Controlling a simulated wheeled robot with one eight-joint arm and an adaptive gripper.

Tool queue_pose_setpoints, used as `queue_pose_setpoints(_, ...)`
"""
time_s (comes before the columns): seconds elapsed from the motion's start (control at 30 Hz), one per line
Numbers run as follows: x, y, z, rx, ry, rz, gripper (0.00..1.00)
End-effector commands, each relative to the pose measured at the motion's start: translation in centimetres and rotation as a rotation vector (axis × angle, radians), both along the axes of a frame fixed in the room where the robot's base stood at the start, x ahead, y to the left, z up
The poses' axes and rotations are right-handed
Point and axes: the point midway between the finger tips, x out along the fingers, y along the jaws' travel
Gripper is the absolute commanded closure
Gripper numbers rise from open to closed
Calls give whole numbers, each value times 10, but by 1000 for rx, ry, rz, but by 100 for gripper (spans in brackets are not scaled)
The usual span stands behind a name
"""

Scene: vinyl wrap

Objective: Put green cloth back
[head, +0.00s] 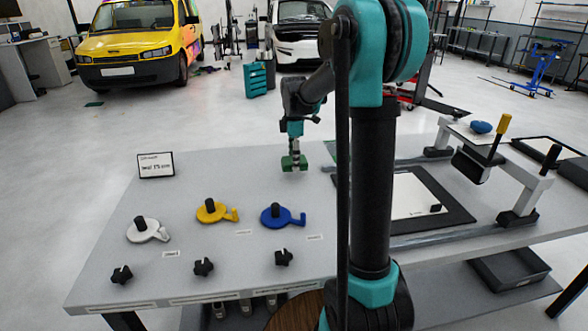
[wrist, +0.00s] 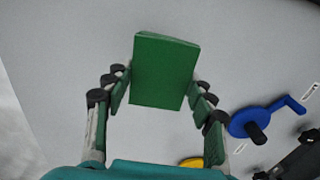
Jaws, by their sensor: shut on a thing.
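The green cloth looks like a flat, folded green block. In the wrist view the cloth (wrist: 165,70) stands out between the two fingers of my gripper (wrist: 158,88), which is shut on it from both sides. In the head view the cloth (head: 294,163) is a small green patch at the tip of my gripper (head: 294,153), over the back part of the grey table (head: 220,175). I cannot tell whether the cloth touches the tabletop. My arm's column hides part of the table to the right of it.
White (head: 148,231), yellow (head: 214,211) and blue (head: 282,216) discs with handles lie in front, with black knobs (head: 203,267) nearer. A sign (head: 156,165) stands at the back left. Right of my arm are a dark-framed board (head: 412,195) and a press-like frame (head: 520,200).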

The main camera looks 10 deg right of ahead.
Motion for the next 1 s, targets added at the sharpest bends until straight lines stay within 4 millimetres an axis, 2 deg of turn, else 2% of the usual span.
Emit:
queue_pose_setpoints(0.13,0,0,-9,0,0,0,72)
queue_pose_setpoints(0.37,0,0,-38,0,0,0,72)
queue_pose_setpoints(0.73,0,0,-42,0,0,0,72)
queue_pose_setpoints(0.77,0,0,-42,0,0,0,43)
queue_pose_setpoints(0.9,0,0,-42,0,0,0,25)
queue_pose_setpoints(1.0,0,0,-42,0,0,0,24)
